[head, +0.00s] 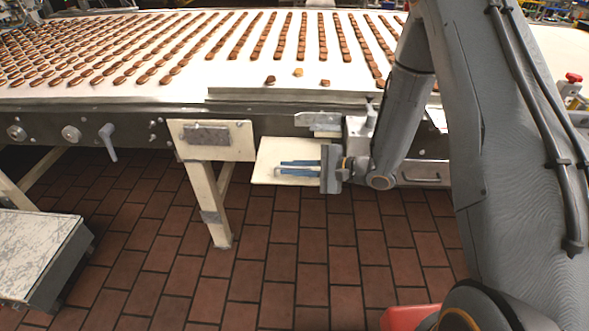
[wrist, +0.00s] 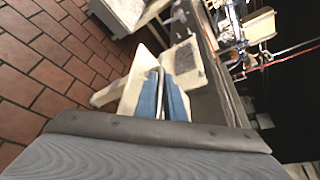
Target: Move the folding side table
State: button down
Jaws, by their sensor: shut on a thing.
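The folding side table appears as a cream board (head: 265,174) beside the conveyor's front side, below its edge. In the wrist view, the cream board (wrist: 134,80) lies just ahead of the fingers. My gripper (head: 283,167) reaches in from the right, its blue fingers pointing left across the board. In the wrist view, my gripper (wrist: 161,84) has its fingers close together, with a thin pale metal edge or bar between them. It is shut on the side table, but the exact contact is partly hidden by the fingers.
The conveyor (head: 150,92) carries rows of brown pieces, several loose near its front edge. A cream panel with a grey plate (head: 206,134) and a leg (head: 209,195) stands left of the board. A marble-topped unit (head: 35,250) is at far left. Brick floor (head: 290,260) is clear in front.

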aim_at(316, 183)
jog(key=shift+w+r, duration=0.15)
jog(key=shift+r, duration=0.15)
jog(key=c, duration=2.1)
grip_release()
jog(key=b+v, duration=0.1)
jog(key=v, duration=0.6)
jog(key=shift+d, duration=0.35)
jog(key=shift+s, duration=0.2)
